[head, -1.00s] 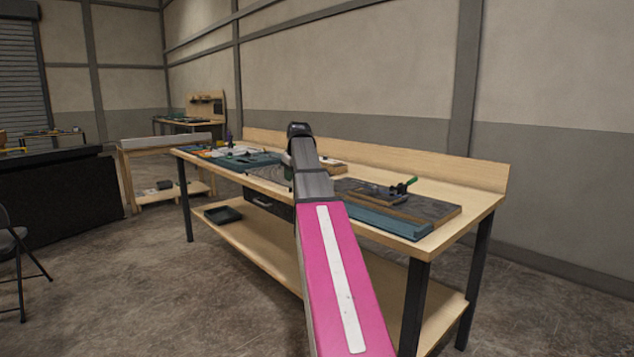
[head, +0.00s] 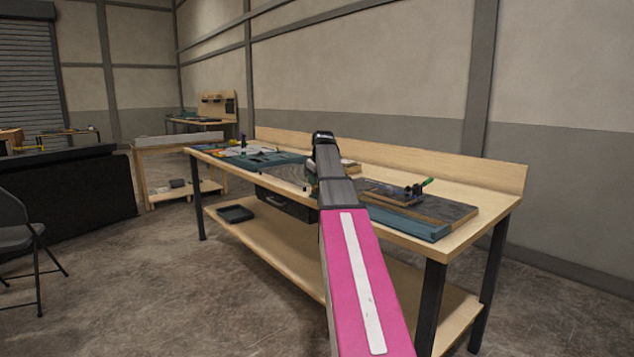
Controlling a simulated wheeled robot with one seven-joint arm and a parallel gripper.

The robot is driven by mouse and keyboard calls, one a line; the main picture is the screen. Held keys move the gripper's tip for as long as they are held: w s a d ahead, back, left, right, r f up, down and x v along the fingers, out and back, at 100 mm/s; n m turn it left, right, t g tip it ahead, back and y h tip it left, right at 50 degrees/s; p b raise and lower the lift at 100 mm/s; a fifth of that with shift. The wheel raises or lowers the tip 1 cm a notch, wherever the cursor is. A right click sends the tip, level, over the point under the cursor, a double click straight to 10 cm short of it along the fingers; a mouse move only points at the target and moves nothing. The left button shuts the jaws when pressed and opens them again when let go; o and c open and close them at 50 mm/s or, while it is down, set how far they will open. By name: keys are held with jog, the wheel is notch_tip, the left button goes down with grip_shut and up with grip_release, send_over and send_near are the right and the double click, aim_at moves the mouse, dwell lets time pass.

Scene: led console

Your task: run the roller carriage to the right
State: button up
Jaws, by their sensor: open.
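My arm (head: 362,275), pink with a white stripe and a grey upper part, reaches forward over the long wooden workbench (head: 456,177). My gripper is not visible; the arm hides that area. On the right part of the bench lies a dark board (head: 450,208) with a teal strip (head: 424,229) along its front. I cannot tell whether this is the roller carriage. A teal tray-like fixture (head: 275,160) lies on the bench left of my arm, too small to make out.
The bench has black legs (head: 432,300), a lower shelf (head: 268,249) and a black tray (head: 236,213) on that shelf. A folding chair (head: 20,240) and a black counter (head: 70,190) stand at the left.

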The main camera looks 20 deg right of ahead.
jog(key=shift+w+f, duration=0.25)
jog(key=shift+f, duration=0.3)
grip_shut()
